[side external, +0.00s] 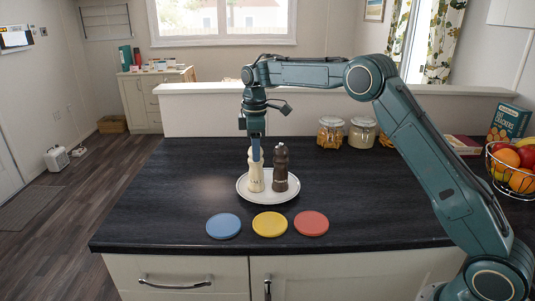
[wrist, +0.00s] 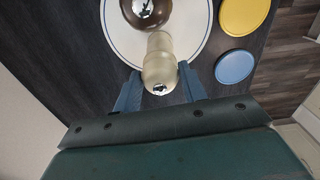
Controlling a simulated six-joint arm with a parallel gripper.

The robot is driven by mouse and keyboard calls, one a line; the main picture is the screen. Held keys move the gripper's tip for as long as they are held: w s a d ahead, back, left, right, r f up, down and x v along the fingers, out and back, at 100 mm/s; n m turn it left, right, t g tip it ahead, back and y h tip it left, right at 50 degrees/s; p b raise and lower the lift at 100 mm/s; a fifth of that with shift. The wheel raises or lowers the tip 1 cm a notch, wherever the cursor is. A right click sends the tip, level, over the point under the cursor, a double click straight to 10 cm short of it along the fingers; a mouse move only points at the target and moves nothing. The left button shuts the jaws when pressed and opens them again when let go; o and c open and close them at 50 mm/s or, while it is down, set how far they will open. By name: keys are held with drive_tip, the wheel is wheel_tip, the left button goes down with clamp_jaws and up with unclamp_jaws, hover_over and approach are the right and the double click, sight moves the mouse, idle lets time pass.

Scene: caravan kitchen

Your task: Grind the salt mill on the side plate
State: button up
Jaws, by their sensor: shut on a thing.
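A cream mill (side external: 256,176) and a dark brown mill (side external: 280,169) stand upright side by side on a white side plate (side external: 268,202) with a thin dark rim line. My gripper (side external: 256,150) comes straight down over the cream mill and is shut on its upper part. In the wrist view the cream mill (wrist: 160,62) sits between my two blue fingers (wrist: 158,92). The dark mill (wrist: 146,10) is just beyond it, cut by the top edge. The plate (wrist: 112,45) also shows there. Which mill holds salt cannot be read.
Blue (side external: 223,226), yellow (side external: 270,224) and red (side external: 311,223) coasters lie in front of the plate on the dark worktop (side external: 150,215). Two lidded jars (side external: 330,133) stand behind, to the right. A fruit basket (side external: 515,170) and a box (side external: 508,122) are at the right. The worktop's left side is clear.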

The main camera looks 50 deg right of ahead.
drive_tip(key=m, duration=0.6)
drive_tip(key=shift+f, duration=0.2)
drive_tip(key=m, duration=0.6)
drive_tip(key=shift+m, duration=0.4)
drive_tip(key=m, duration=0.5)
drive_tip(key=shift+f+m, duration=0.1)
drive_tip(key=shift+m, duration=0.3)
drive_tip(key=m, duration=0.6)
drive_tip(key=shift+s, duration=0.1)
drive_tip(key=shift+r, duration=0.25)
drive_tip(key=o, duration=0.8)
drive_tip(key=shift+r, duration=0.1)
drive_tip(key=shift+r, duration=0.1)
drive_tip(key=shift+r, duration=3.95)
